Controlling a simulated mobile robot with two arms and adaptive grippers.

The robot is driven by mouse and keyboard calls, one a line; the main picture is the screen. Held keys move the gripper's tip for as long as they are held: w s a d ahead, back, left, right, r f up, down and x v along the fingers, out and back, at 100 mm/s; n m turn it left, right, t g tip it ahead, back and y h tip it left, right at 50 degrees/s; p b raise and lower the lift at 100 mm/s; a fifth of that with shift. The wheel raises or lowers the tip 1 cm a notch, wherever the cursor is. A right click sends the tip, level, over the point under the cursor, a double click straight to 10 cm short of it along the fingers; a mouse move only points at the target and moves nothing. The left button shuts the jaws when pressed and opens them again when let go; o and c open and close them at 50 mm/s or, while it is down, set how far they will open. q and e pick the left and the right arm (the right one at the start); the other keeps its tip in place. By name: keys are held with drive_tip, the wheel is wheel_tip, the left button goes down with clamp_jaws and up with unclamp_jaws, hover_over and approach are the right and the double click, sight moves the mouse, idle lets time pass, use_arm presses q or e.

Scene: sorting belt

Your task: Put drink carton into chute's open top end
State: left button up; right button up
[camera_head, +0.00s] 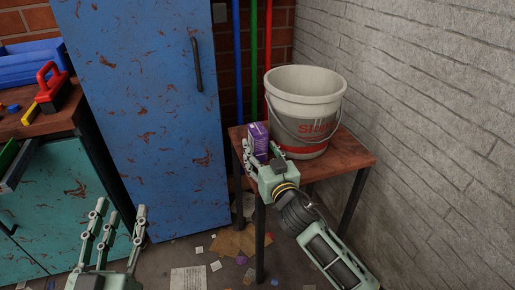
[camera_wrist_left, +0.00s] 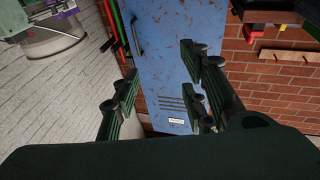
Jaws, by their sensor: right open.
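The purple drink carton (camera_head: 259,138) stands upright on a small wooden table, close to the left of a bucket. My right gripper (camera_head: 261,156) is open at the carton, with its fingers around the carton's lower part; whether they touch it I cannot tell. My left gripper (camera_head: 121,207) is open and empty, low in front of the blue cabinet. Its spread fingers also show in the left wrist view (camera_wrist_left: 160,88). No chute can be made out in either view.
The white and red bucket (camera_head: 305,95) fills much of the wooden table (camera_head: 352,152), near the grey brick wall. A blue cabinet (camera_head: 150,110) stands behind. A teal workbench (camera_head: 60,205) with a red-handled tool (camera_head: 50,86) is at left. Litter lies on the floor.

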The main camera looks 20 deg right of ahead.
drive_tip(key=shift+w, duration=0.9)
use_arm(q)
drive_tip(key=shift+s+r+t, duration=0.2)
drive_tip(key=shift+r+t, duration=0.4)
drive_tip(key=shift+r, duration=0.35)
use_arm(e)
drive_tip(key=c, duration=0.9)
drive_tip(key=shift+r, duration=0.1)
